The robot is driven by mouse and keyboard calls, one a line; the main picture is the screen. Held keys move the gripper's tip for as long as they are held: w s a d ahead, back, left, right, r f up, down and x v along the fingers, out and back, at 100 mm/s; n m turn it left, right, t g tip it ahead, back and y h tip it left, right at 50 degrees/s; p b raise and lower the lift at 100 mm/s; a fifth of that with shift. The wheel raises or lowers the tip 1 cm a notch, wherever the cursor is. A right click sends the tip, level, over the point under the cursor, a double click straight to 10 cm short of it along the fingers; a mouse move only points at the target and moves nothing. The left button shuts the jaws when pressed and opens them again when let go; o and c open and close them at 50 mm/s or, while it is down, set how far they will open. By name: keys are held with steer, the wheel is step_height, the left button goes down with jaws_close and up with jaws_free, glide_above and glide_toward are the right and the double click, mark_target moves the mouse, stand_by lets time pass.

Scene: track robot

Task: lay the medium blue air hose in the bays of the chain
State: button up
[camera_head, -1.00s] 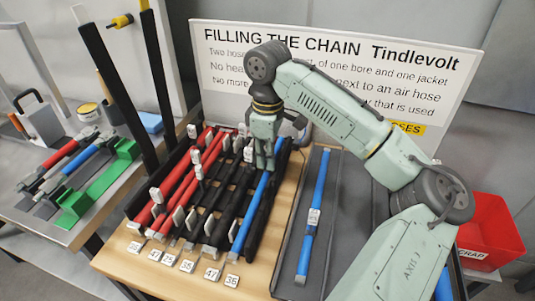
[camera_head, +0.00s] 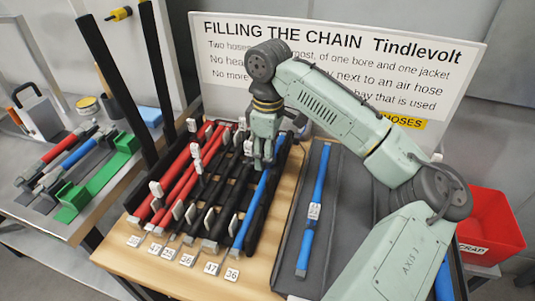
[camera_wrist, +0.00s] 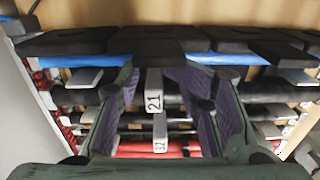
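A blue hose (camera_head: 241,232) lies along the rightmost filled bay of the black chain (camera_head: 258,208). Its far part is hidden behind my gripper (camera_head: 262,167). My gripper is low over that hose, and its fingers look apart in the wrist view (camera_wrist: 160,85). There the blue hose (camera_wrist: 222,58) runs across just past the fingertips, its middle hidden by a black chain piece. I cannot tell whether the fingers touch it. A second blue hose (camera_head: 315,205) with a white tag lies straight on the dark tray (camera_head: 285,255) to the right.
Red hoses (camera_head: 182,182) and black ones fill bays further left, with pale tags standing up. Several number cards (camera_head: 211,268) lie along the bench front. Two black posts (camera_head: 112,75) rise at the left. A sign (camera_head: 225,75) stands behind; a red bin (camera_head: 490,225) is at the right.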

step_height(320, 180, up, 12)
steer(key=shift+w+r, duration=0.1)
stand_by(0.5)
stand_by(0.4)
